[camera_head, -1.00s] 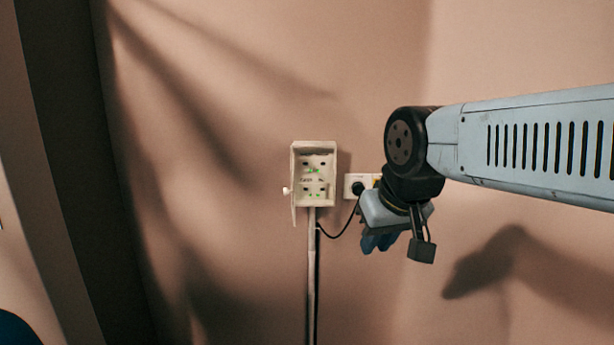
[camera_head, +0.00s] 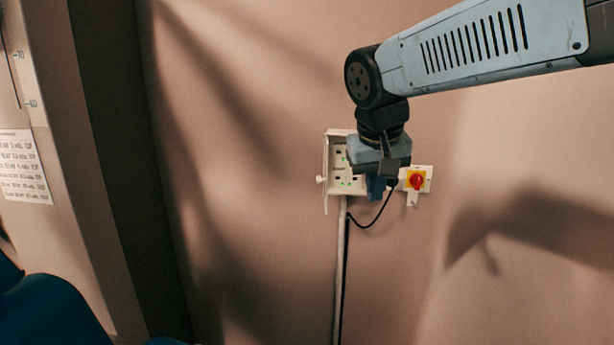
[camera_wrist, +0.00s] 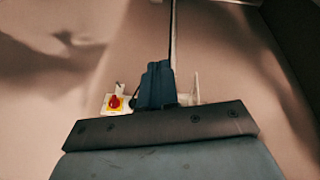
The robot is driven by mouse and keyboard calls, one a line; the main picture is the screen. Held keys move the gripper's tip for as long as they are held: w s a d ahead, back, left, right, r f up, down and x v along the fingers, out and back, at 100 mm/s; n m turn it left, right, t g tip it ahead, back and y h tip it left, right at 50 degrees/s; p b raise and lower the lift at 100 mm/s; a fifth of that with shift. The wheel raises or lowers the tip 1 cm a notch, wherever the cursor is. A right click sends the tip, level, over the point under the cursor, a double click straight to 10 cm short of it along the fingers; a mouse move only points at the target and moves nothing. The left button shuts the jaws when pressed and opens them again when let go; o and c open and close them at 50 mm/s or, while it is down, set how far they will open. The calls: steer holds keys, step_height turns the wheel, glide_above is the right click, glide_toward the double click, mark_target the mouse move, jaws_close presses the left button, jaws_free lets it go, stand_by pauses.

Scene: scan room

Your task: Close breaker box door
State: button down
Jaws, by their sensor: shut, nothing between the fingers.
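The breaker box (camera_head: 349,185) is a small pale box on the wall, with green lights inside. Its door (camera_head: 326,178) stands open on the left side, seen nearly edge-on, with a small white knob (camera_head: 320,180) sticking out to the left. My gripper (camera_head: 376,187) is shut and empty. In the head view it covers the right part of the box; I cannot tell whether it touches it. In the wrist view my blue fingers (camera_wrist: 156,85) are together and hide most of the box, and a pale upright edge (camera_wrist: 196,88) shows to their right.
A red rotary switch on a yellow plate (camera_head: 416,180) is on the wall right of the box. A black cable (camera_head: 372,222) loops below, and a pale conduit (camera_head: 340,270) runs down. A dark teal object (camera_head: 55,310) is at lower left. The wall left of the door is clear.

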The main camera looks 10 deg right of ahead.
steer(key=w+a+r+m+h, duration=0.2)
steer(key=w+a+r+h, duration=0.15)
steer(key=w+a, duration=1.4)
steer(key=w+d+f, duration=0.1)
steer(key=d+f, duration=0.6)
steer(key=shift+w+d+f+t+h, duration=0.2)
steer(key=shift+d+f+t+h, duration=0.15)
steer(key=shift+f+h, duration=0.1)
steer(key=shift+s+n, duration=0.1)
steer(key=shift+n, duration=0.2)
